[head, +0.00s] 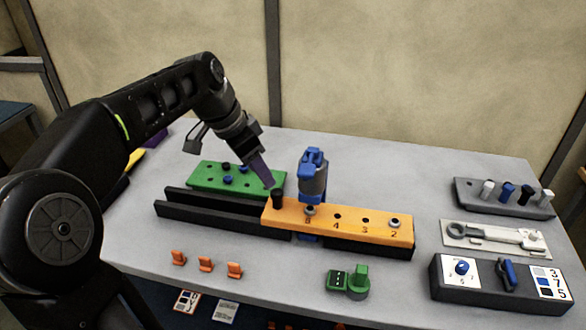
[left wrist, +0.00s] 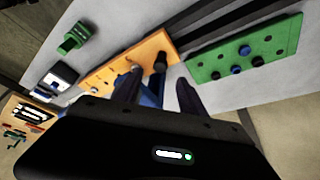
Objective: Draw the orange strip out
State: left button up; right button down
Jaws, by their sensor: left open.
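The orange strip (head: 350,231) lies in the right part of a long dark rail (head: 215,217). Its face has holes and the figures 8, 4, 3 and 2. A black peg (head: 277,197) stands at its left end, and light metal pieces sit in two holes. My left gripper (head: 268,182) is just above and behind the black peg. My right gripper is not in view.
A green strip (head: 210,178) with pegs lies behind the rail. Orange clips (head: 205,264) and a green block (head: 348,282) are in front.

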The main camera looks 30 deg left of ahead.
aim_at(276, 191)
pick_arm(q)
jog(key=shift+w+r, duration=0.1)
jog(key=shift+w, duration=0.05)
jog(key=shift+p+x, duration=0.35)
jog(key=shift+x, duration=3.6)
grip_shut()
